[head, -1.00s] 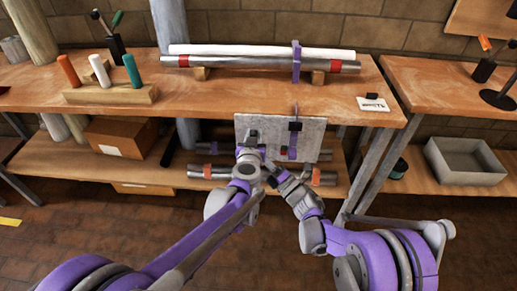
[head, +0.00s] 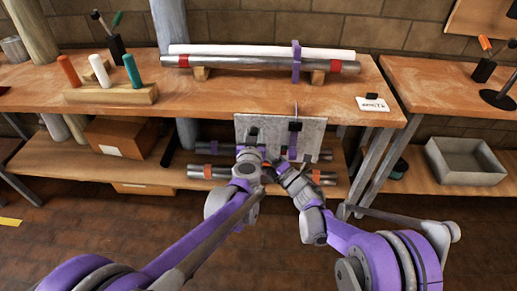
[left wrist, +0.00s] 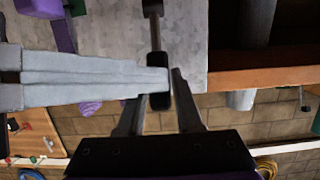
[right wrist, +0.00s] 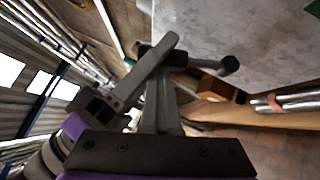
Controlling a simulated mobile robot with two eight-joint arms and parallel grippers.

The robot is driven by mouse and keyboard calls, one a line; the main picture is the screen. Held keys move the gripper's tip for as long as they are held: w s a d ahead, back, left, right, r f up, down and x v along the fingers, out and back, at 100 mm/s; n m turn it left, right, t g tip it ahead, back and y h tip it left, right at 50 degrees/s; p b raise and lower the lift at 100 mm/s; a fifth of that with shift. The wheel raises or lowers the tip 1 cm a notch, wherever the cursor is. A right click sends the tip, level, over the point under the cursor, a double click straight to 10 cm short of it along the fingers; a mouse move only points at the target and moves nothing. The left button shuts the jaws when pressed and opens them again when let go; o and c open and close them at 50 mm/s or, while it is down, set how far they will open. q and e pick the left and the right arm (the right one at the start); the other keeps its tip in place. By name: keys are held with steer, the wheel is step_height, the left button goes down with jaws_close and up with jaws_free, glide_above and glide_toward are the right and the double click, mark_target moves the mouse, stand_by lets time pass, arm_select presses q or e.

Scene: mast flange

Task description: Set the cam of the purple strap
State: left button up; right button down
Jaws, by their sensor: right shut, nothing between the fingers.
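A grey plate (head: 318,135) stands at the front edge of the bench. A purple strap (head: 292,147) hangs on it, with a dark cam buckle (head: 295,127) near its top; the cam's angle is too small to tell. My left gripper (head: 249,152) is at the plate's left part. In the left wrist view its fingers (left wrist: 160,92) are closed around a dark handle (left wrist: 157,72) that stands out from the plate. My right gripper (right wrist: 160,75) is shut and empty, close beside the left one, below and left of the buckle. A pale grey gripper finger crosses the left wrist view.
Pipes (head: 230,62) lie on wooden blocks on the bench, with another purple strap (head: 296,62) around them. A white card (head: 374,104) lies at the bench's right end. More pipes (head: 205,172) lie on the lower shelf. A grey tray (head: 465,162) sits on the right shelf.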

arm_select(q)
steer(key=o, duration=0.3)
steer(key=shift+s+d+f, duration=0.1)
steer(key=shift+s+f, duration=0.05)
steer(key=shift+s, duration=0.1)
